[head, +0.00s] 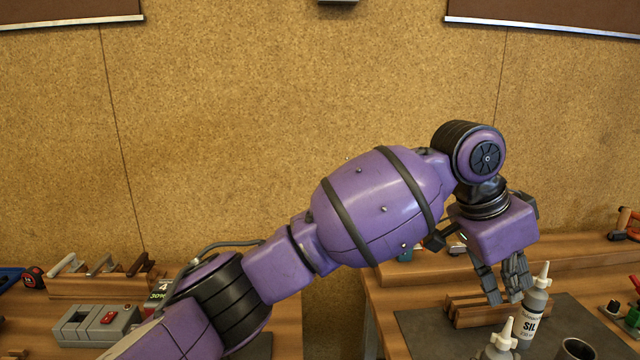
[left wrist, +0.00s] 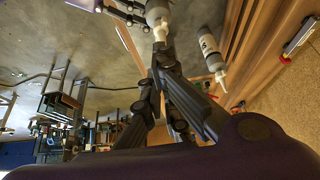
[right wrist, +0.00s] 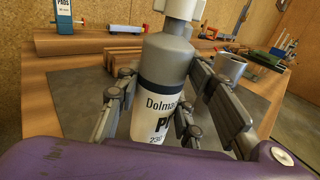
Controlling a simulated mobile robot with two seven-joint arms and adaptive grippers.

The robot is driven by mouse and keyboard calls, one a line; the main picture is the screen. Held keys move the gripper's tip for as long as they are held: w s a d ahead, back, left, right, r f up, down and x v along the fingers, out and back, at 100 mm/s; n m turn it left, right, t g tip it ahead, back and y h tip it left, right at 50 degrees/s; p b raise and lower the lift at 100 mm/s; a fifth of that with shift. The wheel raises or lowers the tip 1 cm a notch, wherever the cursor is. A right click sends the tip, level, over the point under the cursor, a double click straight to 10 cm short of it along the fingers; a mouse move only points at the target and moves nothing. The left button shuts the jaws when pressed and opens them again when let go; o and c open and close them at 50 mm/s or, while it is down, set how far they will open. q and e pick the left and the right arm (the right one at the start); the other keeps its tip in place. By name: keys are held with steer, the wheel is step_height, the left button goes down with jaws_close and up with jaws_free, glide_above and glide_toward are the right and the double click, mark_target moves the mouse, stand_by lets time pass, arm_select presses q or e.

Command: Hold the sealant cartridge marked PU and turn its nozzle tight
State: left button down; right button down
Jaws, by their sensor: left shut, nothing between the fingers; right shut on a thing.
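The cartridge marked PU (right wrist: 158,100) stands upright between the fingers of my right gripper (right wrist: 162,88), which is shut on its body. White plastic shows at its top, cut off by the frame edge. In the head view a white nozzle and shoulder (head: 500,343), seemingly the same cartridge, show at the bottom edge. My left gripper (head: 507,298) is shut and empty, pointing down above and behind that nozzle. In the left wrist view its fingertips (left wrist: 164,54) are close to a cartridge nozzle (left wrist: 160,34); I cannot tell whether they touch.
A second cartridge, marked SIL (head: 536,312), stands close to my left gripper. A wooden rack (head: 480,312) lies behind it, and a dark cup (head: 576,349) stands at right. A grey box with a red switch (head: 95,325) sits on the left bench. Bare mat (head: 430,332) shows left of the cartridges.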

arm_select(q)
step_height(320, 180, down, 6)
stand_by(0.5)
steer(key=shift+w+d, duration=0.3)
steer(key=shift+d, duration=0.2)
stand_by(0.9)
steer(key=shift+w+a+f, duration=0.1)
steer(key=shift+w, duration=0.3)
stand_by(0.6)
steer(key=shift+a, duration=0.15)
step_height(320, 180, up, 6)
glide_above(508, 325)
steer(key=a, duration=0.2)
steer(key=shift+w+a, duration=0.15)
steer(key=shift+w, duration=0.1)
